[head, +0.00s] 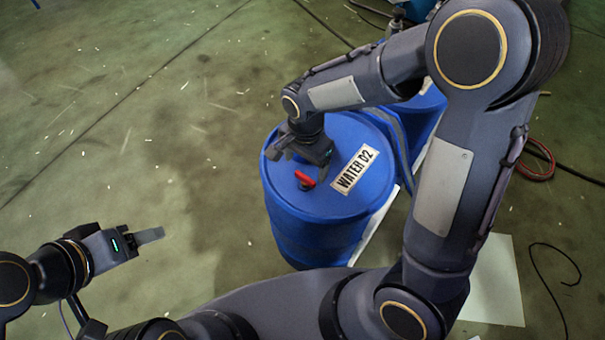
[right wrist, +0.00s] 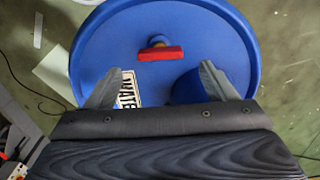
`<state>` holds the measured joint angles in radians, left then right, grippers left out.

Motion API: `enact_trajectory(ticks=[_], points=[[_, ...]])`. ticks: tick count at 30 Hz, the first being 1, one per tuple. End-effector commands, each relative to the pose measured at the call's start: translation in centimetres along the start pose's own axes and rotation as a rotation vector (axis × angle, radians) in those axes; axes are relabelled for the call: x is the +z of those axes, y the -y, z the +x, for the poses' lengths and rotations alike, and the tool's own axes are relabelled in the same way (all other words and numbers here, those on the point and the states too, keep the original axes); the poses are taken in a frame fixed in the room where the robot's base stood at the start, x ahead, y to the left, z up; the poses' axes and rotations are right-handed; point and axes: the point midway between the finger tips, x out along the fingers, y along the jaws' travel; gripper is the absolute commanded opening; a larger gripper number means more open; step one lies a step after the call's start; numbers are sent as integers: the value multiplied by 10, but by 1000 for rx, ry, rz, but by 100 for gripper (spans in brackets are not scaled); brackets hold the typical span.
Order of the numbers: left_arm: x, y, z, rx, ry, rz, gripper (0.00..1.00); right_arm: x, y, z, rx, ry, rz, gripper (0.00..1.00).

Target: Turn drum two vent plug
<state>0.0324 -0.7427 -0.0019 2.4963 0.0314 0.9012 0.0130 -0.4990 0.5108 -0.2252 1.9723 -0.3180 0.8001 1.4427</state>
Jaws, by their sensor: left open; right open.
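The blue drum (head: 310,227) labelled "WATER 02" (head: 355,169) stands upright at the centre of the head view. Its vent plug, with a red handle (head: 305,179), sits on the lid near the front left. In the right wrist view the red bar handle (right wrist: 160,53) lies nearly crosswise on the blue lid (right wrist: 110,50). My right gripper (head: 300,165) is above the lid, pointing down beside the plug. Its two fingers (right wrist: 160,85) are spread open, with the plug between and beyond them, apart from both. My left gripper (head: 150,236) is open and empty over the floor.
A second blue drum (head: 422,115) stands behind, partly hidden by my right arm. A white sheet (head: 497,285) lies on the floor at right. A red hose (head: 538,165) and black cables (head: 553,275) lie there too. The floor at left is clear.

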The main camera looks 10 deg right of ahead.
Motion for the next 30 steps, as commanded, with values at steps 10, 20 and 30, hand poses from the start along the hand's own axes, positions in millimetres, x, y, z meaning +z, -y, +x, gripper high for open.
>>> enact_trajectory(ticks=[10,20,30], points=[[5,5,10,0,0,0,57,0,0,46,1,1,-1,78],[5,5,10,0,0,0,57,0,0,48,-1,1,-1,77],[5,5,10,0,0,0,57,0,0,48,-1,1,-1,34]])
